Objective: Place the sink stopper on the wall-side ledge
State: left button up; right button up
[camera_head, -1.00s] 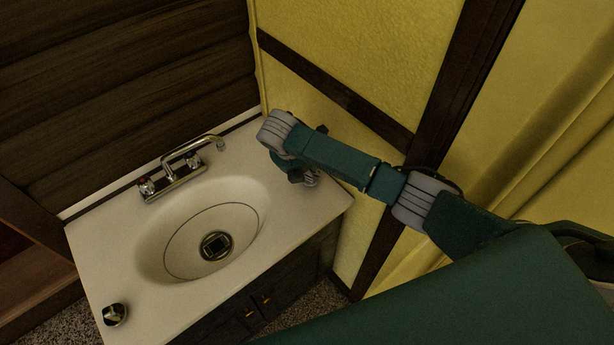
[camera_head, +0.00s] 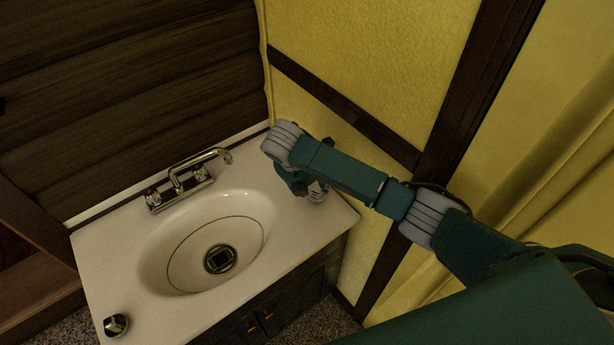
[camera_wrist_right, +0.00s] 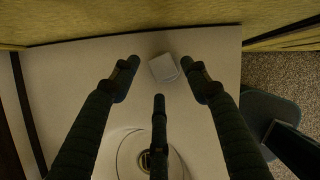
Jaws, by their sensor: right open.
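My right gripper (camera_head: 300,185) is over the right end of the white counter, beside the yellow wall. In the right wrist view the gripper (camera_wrist_right: 163,85) is open. A small pale grey block-like piece, likely the sink stopper (camera_wrist_right: 163,68), stands on the counter between and just beyond the fingertips, with no clear contact. In the head view the stopper (camera_head: 317,192) shows as a small shiny piece, partly hidden by the gripper. It is on the wall-side ledge (camera_head: 338,217), the counter strip right of the basin. My left gripper is out of view.
The oval basin (camera_head: 180,250) has a dark drain (camera_head: 219,259) with a square shape in it. A chrome faucet (camera_head: 178,185) stands behind it. A small shiny round item (camera_head: 116,325) sits at the counter's front left. The yellow wall (camera_head: 370,60) is close to my right gripper.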

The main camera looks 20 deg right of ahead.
jog(key=b+v, duration=0.1)
jog(key=v, duration=0.9)
